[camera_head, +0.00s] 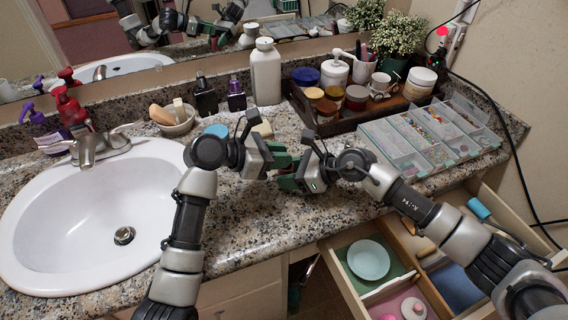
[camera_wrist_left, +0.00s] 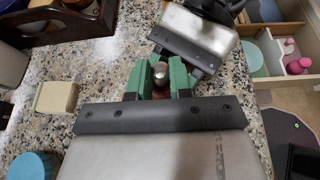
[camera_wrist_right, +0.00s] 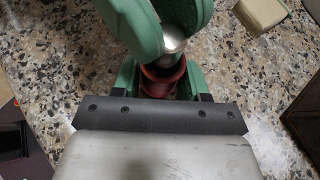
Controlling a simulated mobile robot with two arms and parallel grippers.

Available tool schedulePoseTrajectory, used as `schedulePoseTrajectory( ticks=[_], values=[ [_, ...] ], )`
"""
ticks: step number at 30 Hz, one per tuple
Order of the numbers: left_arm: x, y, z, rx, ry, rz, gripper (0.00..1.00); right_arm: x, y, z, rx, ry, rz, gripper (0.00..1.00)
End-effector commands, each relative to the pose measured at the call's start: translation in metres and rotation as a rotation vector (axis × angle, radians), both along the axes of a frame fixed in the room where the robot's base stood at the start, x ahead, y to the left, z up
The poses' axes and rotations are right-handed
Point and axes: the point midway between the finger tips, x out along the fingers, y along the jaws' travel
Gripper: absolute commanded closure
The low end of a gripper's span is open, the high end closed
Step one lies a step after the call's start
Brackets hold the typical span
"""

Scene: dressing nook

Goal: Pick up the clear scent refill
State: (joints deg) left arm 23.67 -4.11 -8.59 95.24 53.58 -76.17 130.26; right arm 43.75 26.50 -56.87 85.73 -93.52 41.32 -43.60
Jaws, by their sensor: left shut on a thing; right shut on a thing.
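My left gripper (camera_head: 283,160) and right gripper (camera_head: 292,179) meet low over the counter, right of the sink. Between their green fingers is a small reddish-brown piece with a rounded silver top. In the right wrist view, the right fingers close around the reddish body (camera_wrist_right: 163,78) and the left fingers around the silver top (camera_wrist_right: 173,42). The left wrist view shows the silver top (camera_wrist_left: 160,70) between the facing fingers. Whether these are one piece or two joined is unclear. I cannot pick out a clear scent refill with certainty; fingers hide much of the held piece.
The sink (camera_head: 90,215) lies left. Behind stand a white bottle (camera_head: 265,75), dark bottles (camera_head: 206,97) and a cream block (camera_head: 262,129). A dark tray (camera_head: 290,92) and a clear compartment box (camera_head: 445,155) fill the right. An open drawer (camera_head: 345,285) juts out at the front.

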Motion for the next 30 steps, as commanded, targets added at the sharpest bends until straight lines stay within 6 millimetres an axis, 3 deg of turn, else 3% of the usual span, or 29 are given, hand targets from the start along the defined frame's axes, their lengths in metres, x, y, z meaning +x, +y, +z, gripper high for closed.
schedulePoseTrajectory(
  ticks=[5,18,30],
  values=[
    [0.0,0.0,0.01,0.0,-0.003,0.0,1.0,0.0,0.0,0.0,-0.001,0.0,0.0,0.69],
    [0.0,0.0,0.089,0.0,-0.003,0.0,1.0,0.0,0.0,0.0,-0.001,0.0,0.0,0.69],
    [0.0,0.0,0.1,0.0,0.001,0.0,1.0,0.0,0.0,0.0,0.0,0.0,0.0,0.69]
  ],
)
